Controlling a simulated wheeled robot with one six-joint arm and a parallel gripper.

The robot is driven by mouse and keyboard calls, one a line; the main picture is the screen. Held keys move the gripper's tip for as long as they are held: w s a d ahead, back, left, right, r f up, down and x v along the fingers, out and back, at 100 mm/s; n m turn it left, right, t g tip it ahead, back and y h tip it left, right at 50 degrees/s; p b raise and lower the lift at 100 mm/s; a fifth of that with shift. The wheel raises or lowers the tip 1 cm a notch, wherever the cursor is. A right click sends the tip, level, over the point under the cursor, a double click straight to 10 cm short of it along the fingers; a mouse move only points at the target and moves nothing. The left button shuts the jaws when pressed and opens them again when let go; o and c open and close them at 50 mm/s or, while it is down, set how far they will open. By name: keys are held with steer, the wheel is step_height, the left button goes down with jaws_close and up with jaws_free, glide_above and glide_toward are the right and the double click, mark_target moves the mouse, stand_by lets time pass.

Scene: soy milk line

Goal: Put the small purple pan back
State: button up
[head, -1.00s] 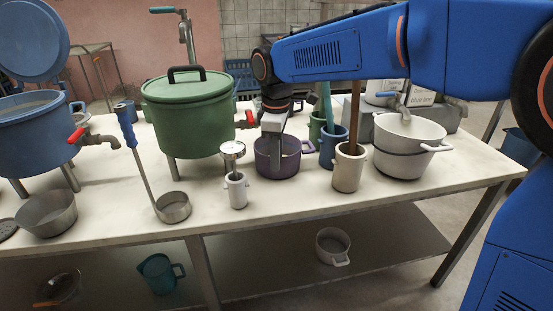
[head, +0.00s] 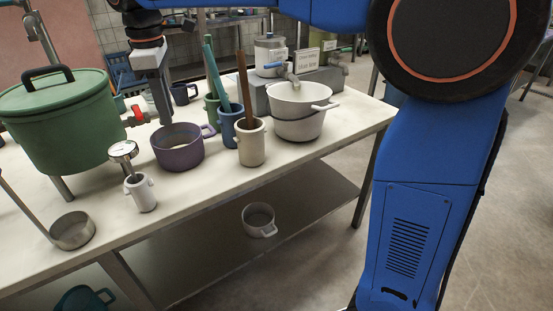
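The small purple pan (head: 178,148) stands upright on the white table top, with its handle (head: 209,130) at the right. It is between the green pot and the cream jar. My gripper (head: 165,120) points down at the pan's far rim, its tips close above or behind that rim. I cannot tell whether it touches the pan. The fingers are seen edge-on, so their opening does not show.
The green lidded pot (head: 60,115) is at the left. A dial thermometer in a small white jar (head: 142,194), a cream jar (head: 251,145) and a white pot (head: 298,120) crowd the pan. A white pan (head: 259,220) sits on the lower shelf.

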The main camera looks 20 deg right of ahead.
steer(key=s+d+f+m+t, duration=0.15)
steer(key=s+d+m, duration=0.3)
steer(key=d, duration=0.65)
steer(key=s+d+f+m+t, duration=0.1)
steer(key=s+d+f+m, duration=0.4)
steer(key=d, duration=0.6)
steer(key=s+d+f+m+t, duration=0.1)
steer(key=s+d+f+m, duration=0.2)
steer(key=s+d+f, duration=0.2)
steer(key=s+d+f+m, duration=0.4)
steer(key=s+d+f, duration=0.2)
steer(key=s, duration=0.4)
steer(key=shift+s+d+t, duration=0.15)
steer(key=shift+d+t, duration=0.2)
steer(key=shift+d, duration=0.15)
